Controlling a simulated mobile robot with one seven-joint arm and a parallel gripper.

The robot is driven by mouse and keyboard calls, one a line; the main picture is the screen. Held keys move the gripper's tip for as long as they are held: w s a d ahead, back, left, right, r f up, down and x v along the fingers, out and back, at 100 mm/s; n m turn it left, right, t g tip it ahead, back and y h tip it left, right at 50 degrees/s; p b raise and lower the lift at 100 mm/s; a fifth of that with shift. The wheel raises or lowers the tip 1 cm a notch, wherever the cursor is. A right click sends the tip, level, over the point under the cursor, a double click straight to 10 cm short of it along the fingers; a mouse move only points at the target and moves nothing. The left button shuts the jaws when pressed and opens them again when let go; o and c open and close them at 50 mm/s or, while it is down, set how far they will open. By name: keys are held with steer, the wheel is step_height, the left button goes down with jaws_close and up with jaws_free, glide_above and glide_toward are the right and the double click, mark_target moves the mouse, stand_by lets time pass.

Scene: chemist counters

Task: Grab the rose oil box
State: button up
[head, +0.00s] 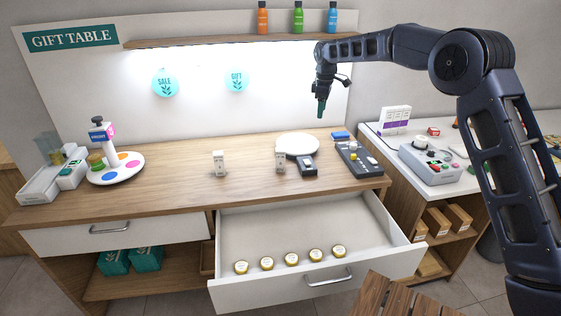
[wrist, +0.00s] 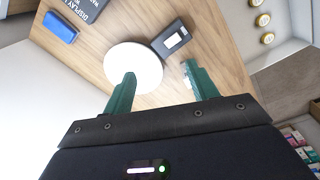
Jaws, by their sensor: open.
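My gripper (head: 321,106) hangs in the air above the right part of the wooden counter, pointing down. In the wrist view its two green fingers (wrist: 159,70) are apart with nothing between them. I cannot tell which item is the rose oil box, as no label with that name is readable. Two small pale upright items, one left (head: 219,164) and one right (head: 280,162), stand on the counter. The right one is near the round white plate (head: 298,144), which also shows in the wrist view (wrist: 133,67). Neither is clearly visible in the wrist view.
A drawer (head: 390,254) stands open with several gold-lidded jars (head: 291,258) inside. A dark card device (head: 307,166), a black console (head: 358,160) and a blue item (head: 341,136) stand near the plate. A colour-dotted stand (head: 116,168) is at left. The counter's middle left is clear.

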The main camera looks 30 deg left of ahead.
mark_target(281, 155)
steer(key=s+a+f+n, duration=0.1)
steer(key=s+a+f, duration=0.2)
steer(key=a, duration=0.1)
steer(key=s+a+f+n, duration=0.1)
steer(key=s+a+f, duration=0.2)
steer(key=a+f, duration=0.1)
steer(key=s+a+f+n, duration=0.1)
steer(key=s+a+f, duration=0.2)
steer(key=a+f, duration=0.1)
steer(key=shift+a, duration=0.85)
step_height(281, 155, down, 6)
steer(key=shift+r, duration=0.25)
steer(key=f, duration=0.4)
steer(key=shift+s+d+f, duration=0.1)
steer(key=shift+s+d, duration=0.15)
steer(key=shift+d, duration=0.15)
steer(key=shift+f, duration=0.5)
steer(key=c, duration=1.1)
